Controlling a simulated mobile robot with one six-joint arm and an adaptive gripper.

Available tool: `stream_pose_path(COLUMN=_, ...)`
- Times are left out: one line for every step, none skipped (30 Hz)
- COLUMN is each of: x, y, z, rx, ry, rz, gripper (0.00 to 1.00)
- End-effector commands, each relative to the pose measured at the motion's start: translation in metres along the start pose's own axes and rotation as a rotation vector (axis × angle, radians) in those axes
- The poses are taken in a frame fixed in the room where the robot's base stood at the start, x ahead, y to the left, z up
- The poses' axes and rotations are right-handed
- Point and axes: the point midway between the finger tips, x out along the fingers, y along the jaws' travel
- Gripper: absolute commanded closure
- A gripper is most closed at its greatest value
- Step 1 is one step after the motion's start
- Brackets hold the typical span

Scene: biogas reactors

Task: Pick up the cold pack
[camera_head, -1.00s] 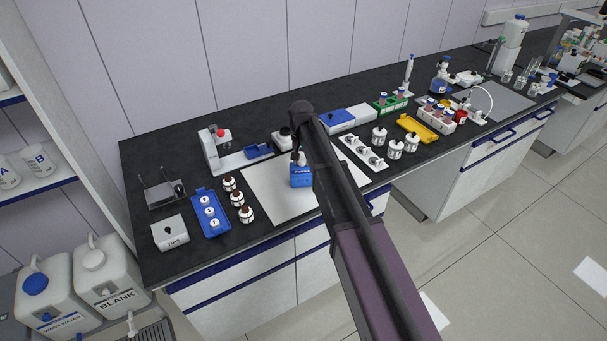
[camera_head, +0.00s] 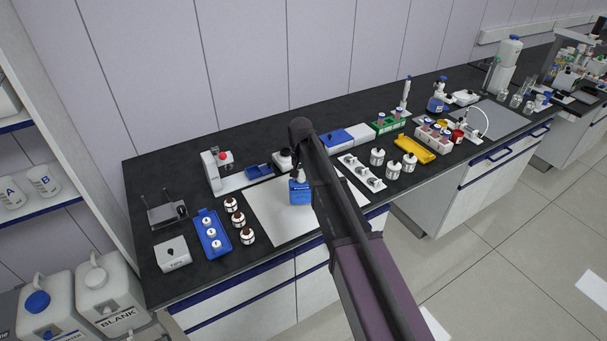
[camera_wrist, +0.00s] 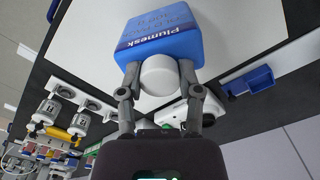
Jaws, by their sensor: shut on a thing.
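The cold pack is a blue block with a white round cap, labelled "Plumesk" in the wrist view (camera_wrist: 165,32). In the head view the cold pack (camera_head: 300,192) shows over the white mat (camera_head: 262,207), partly hidden by my arm. My gripper (camera_wrist: 156,75) is shut on the cold pack, with one finger on each side of the white cap. In the head view my gripper (camera_head: 296,172) is mostly hidden behind my arm. I cannot tell whether the pack touches the mat.
Brown-capped bottles (camera_head: 238,219) and a blue tray (camera_head: 213,233) stand left of the mat. A white rack (camera_head: 362,172) and white bottles (camera_head: 393,169) stand to the right. A balance-like device with a red knob (camera_head: 213,173) is behind.

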Motion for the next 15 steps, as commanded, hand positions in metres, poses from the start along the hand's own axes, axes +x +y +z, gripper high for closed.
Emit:
stream_pose_path(x=-0.001, y=0.003, z=0.021, rx=-0.002, ry=-0.001, rz=0.000, gripper=1.00)
stream_pose_path(x=-0.002, y=0.003, z=0.028, rx=-0.002, ry=-0.001, rz=0.000, gripper=1.00)
stream_pose_path(x=-0.002, y=0.004, z=0.037, rx=-0.001, ry=-0.001, rz=0.000, gripper=1.00)
stream_pose_path(x=-0.003, y=0.004, z=0.044, rx=-0.001, ry=-0.001, rz=0.000, gripper=1.00)
stream_pose_path(x=-0.004, y=0.005, z=0.051, rx=-0.001, ry=-0.001, rz=0.000, gripper=1.00)
stream_pose_path(x=-0.004, y=0.005, z=0.060, rx=-0.002, ry=-0.001, rz=0.000, gripper=1.00)
stream_pose_path(x=-0.005, y=0.006, z=0.067, rx=-0.002, ry=-0.001, rz=0.000, gripper=1.00)
stream_pose_path(x=-0.006, y=0.006, z=0.074, rx=-0.002, ry=-0.001, rz=0.000, gripper=1.00)
stream_pose_path(x=-0.007, y=0.007, z=0.082, rx=-0.002, ry=-0.001, rz=0.000, gripper=1.00)
stream_pose_path(x=-0.007, y=0.007, z=0.088, rx=-0.002, ry=-0.001, rz=0.000, gripper=1.00)
stream_pose_path(x=-0.008, y=0.007, z=0.094, rx=-0.002, ry=0.000, rz=0.000, gripper=1.00)
stream_pose_path(x=-0.008, y=0.007, z=0.102, rx=-0.001, ry=0.000, rz=0.000, gripper=1.00)
stream_pose_path(x=-0.009, y=0.008, z=0.107, rx=-0.001, ry=0.000, rz=0.000, gripper=1.00)
stream_pose_path(x=-0.009, y=0.008, z=0.112, rx=-0.001, ry=0.000, rz=0.000, gripper=1.00)
stream_pose_path(x=-0.010, y=0.008, z=0.118, rx=-0.001, ry=0.000, rz=0.000, gripper=1.00)
